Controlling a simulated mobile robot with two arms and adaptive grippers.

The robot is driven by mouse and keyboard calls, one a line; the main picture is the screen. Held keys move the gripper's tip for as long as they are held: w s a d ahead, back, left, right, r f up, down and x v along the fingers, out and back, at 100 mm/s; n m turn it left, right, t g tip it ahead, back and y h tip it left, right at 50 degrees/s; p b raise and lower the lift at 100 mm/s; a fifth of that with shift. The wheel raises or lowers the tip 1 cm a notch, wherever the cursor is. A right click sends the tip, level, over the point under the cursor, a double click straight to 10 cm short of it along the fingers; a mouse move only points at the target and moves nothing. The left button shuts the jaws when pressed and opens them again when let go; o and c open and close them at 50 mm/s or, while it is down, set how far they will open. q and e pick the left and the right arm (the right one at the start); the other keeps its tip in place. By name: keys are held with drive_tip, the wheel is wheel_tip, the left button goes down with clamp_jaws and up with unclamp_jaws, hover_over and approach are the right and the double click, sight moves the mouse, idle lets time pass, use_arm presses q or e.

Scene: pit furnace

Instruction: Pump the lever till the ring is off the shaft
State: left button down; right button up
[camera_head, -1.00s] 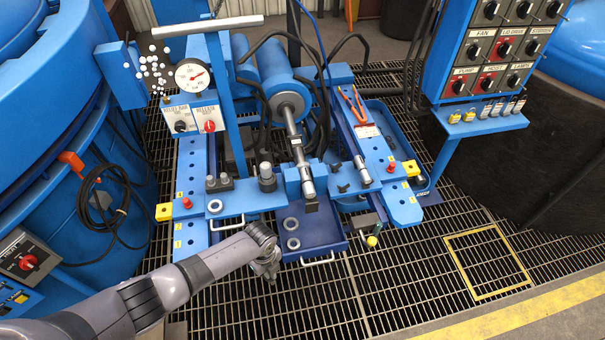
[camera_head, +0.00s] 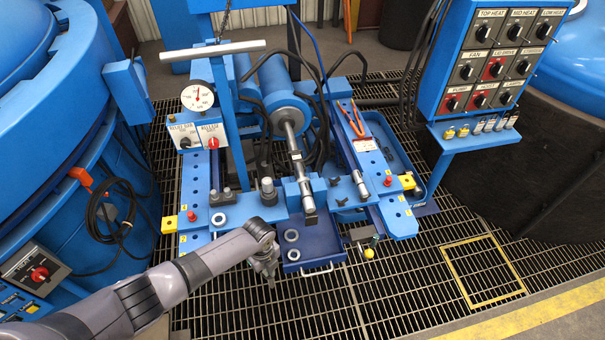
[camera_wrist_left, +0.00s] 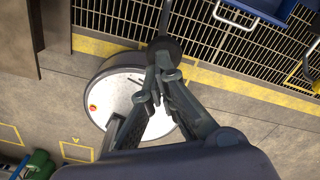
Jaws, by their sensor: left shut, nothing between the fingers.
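The lever (camera_head: 212,51) is a long pale bar on top of a blue upright, lying almost level at the upper left. A round white gauge (camera_head: 197,97) sits below it. The steel shaft (camera_head: 292,145) runs from the blue cylinder (camera_head: 286,106) towards the front of the bench. I cannot tell which part on the shaft is the ring. My left gripper (camera_head: 271,284) is shut and empty, in front of the bench and well away from the lever. Its closed fingers also show in the left wrist view (camera_wrist_left: 154,82). My right gripper is not in view.
A blue tray (camera_head: 326,255) with loose rings projects from the bench front. A switch panel (camera_head: 497,62) stands at the right, a blue vessel (camera_head: 45,130) with a coiled cable (camera_head: 112,215) at the left. The grated floor (camera_head: 420,285) at the front right is mostly clear.

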use_arm(q)
drive_tip(key=shift+w+r, duration=0.1)
drive_tip(key=shift+r, duration=0.15)
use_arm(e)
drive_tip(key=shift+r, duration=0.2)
use_arm(q)
wheel_tip(320, 180, down, 6)
drive_tip(key=s+b, duration=0.1)
drive_tip(key=b, duration=0.4)
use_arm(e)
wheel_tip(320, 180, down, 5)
use_arm(q)
drive_tip(key=r+p, duration=0.1)
drive_tip(key=r, duration=0.1)
drive_tip(key=r+p, duration=0.2)
drive_tip(key=w+r+p, duration=0.1)
drive_tip(key=r+p, duration=0.1)
drive_tip(key=shift+r, duration=0.35)
drive_tip(key=shift+f, duration=0.2)
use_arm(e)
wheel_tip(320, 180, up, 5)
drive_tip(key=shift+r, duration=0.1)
use_arm(q)
drive_tip(key=shift+w, duration=0.1)
